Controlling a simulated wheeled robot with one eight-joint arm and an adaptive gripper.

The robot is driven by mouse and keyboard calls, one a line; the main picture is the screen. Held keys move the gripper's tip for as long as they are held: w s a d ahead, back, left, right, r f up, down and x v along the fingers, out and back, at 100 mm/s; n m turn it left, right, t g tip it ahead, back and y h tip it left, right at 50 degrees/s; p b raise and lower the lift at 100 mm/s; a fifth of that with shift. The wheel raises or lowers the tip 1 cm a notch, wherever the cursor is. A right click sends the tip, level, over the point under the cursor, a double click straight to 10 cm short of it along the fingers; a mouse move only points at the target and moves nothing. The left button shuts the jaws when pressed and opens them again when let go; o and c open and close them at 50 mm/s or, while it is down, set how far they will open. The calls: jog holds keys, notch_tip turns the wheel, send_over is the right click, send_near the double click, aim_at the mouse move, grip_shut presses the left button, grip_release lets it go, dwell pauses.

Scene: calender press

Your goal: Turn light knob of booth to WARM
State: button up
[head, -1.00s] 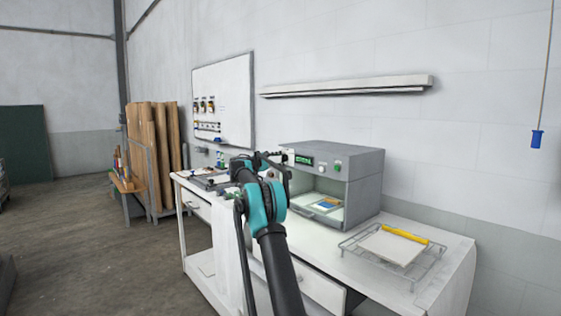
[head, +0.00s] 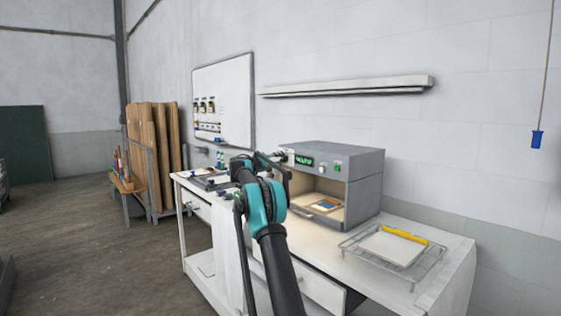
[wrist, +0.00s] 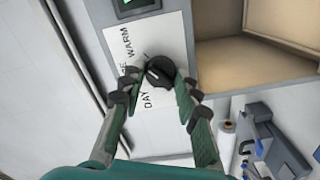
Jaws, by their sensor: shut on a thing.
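The booth (head: 365,165) is a grey box on the white bench, with a green-lit display on its front. Its inside is lit a warm tan colour, also seen in the wrist view (wrist: 240,68). The light knob (wrist: 160,72) is black and round, on a white label plate marked DAY, a partly hidden word, and WARM (wrist: 126,42). My gripper (wrist: 155,90) is at the knob, with its fingers shut on either side of it. The knob's pointer looks turned toward WARM.
A wire rack (head: 395,252) with a white sheet and a yellow bar stands on the bench to the right. A whiteboard (head: 224,100) with small jars hangs behind. Wooden boards (head: 155,140) stand at left; open floor lies at left.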

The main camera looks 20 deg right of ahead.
jog(key=shift+f+m, duration=0.1)
jog(key=shift+m, duration=0.6)
jog(key=o, duration=1.2)
jog(key=shift+c, duration=0.2)
jog(key=v, duration=1.2)
jog(key=shift+s, duration=0.1)
